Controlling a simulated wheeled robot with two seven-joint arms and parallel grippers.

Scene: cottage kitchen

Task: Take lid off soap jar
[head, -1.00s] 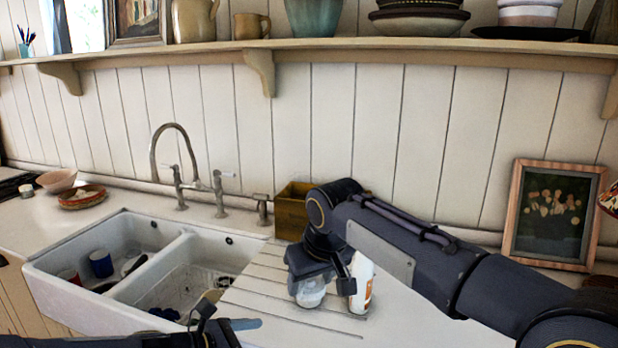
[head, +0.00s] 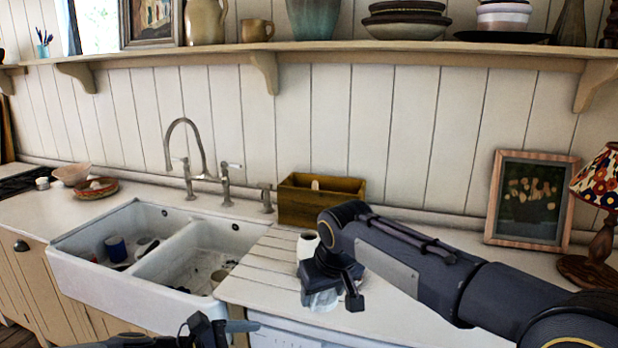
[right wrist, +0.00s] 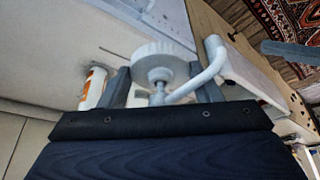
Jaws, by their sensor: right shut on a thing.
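My right gripper (head: 328,292) points down over the front of the white worktop. In the right wrist view its two grey fingers (right wrist: 163,88) are shut on the soap jar's round white lid (right wrist: 150,52), which has a pump spout (right wrist: 205,72). Below the gripper in the head view is the clear soap jar (head: 321,301), mostly hidden by the gripper. I cannot tell whether the lid and jar are apart. My left gripper (head: 222,328) is low in the head view, left of the jar and apart from it. Its opening cannot be made out.
A white bottle with an orange label (right wrist: 95,88) stands close by; its top shows behind my right gripper (head: 307,245). A wooden box (head: 300,207) stands at the wall. The double sink (head: 190,243) is left, with a blue cup (head: 116,248) inside. A framed picture (head: 530,198) leans right.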

